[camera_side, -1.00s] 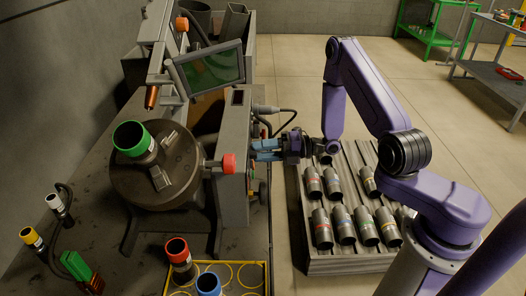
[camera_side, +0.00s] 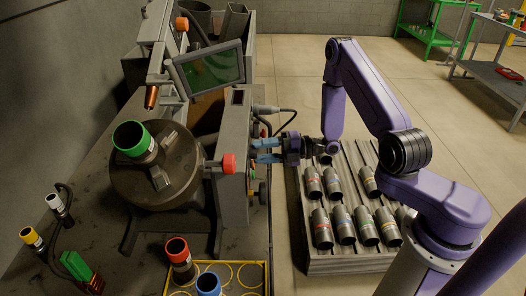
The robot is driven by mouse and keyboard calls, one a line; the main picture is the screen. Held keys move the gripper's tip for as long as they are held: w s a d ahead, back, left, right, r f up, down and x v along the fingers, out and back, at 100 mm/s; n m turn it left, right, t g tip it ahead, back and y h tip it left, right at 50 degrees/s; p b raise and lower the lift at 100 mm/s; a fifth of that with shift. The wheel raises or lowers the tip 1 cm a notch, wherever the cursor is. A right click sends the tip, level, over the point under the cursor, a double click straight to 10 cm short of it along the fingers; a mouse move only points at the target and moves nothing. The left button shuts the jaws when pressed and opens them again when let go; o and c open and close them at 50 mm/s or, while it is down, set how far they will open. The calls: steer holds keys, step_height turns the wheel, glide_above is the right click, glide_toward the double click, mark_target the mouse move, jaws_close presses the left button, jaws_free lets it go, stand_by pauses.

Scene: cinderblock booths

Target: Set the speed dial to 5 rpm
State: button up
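The grey control box (camera_side: 234,170) stands at the right edge of the bench, with its panel face turned right, away from this camera. The speed dial cannot be made out; it and its markings are hidden by the angle and by my gripper. My gripper (camera_side: 263,150) points left at that face, with its blue fingertips at or very near it. The two fingers are apart with a gap between them, and nothing can be seen held there. Whether a fingertip touches the dial cannot be told.
A round turntable (camera_side: 180,185) holds a green-ringed pipe (camera_side: 138,143). A red knob (camera_side: 228,163) sticks out beside the box. A slatted rack (camera_side: 340,262) with several pipe pieces stands below my arm.

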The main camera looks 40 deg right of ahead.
steer(key=shift+o, duration=1.1)
steer(key=v, duration=1.7)
steer(key=shift+s, duration=0.2)
steer(key=shift+d, duration=0.15)
